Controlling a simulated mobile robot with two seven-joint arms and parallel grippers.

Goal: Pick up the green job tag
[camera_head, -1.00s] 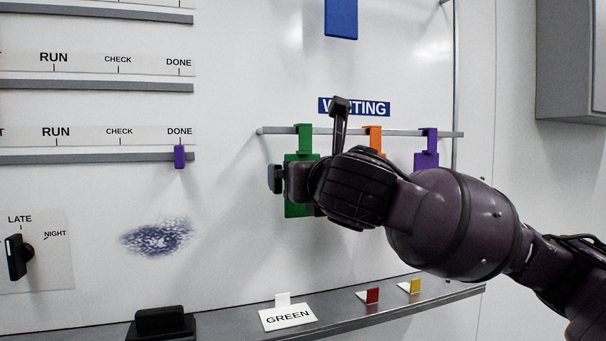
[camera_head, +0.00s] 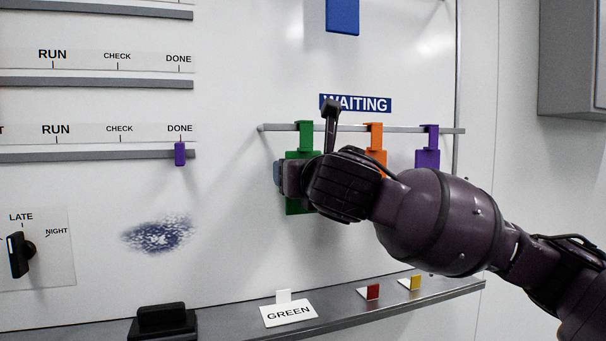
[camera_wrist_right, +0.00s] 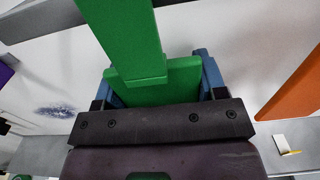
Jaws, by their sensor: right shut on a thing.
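The green job tag (camera_head: 298,204) hangs by its hook on the grey rail under the WAITING label, at the rail's left end. My right gripper (camera_head: 281,177) is at the tag's body and hides its middle in the head view. In the right wrist view, the green tag (camera_wrist_right: 155,92) sits between the two blue fingertips of my right gripper (camera_wrist_right: 158,85), which is shut on it. The tag's neck rises toward the rail there. My left gripper is not in view.
An orange tag (camera_head: 374,140) and a purple tag (camera_head: 429,150) hang to the right on the same rail (camera_head: 345,128). A ledge (camera_head: 345,314) below holds a GREEN card (camera_head: 288,313), red and yellow markers and a black block (camera_head: 162,322).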

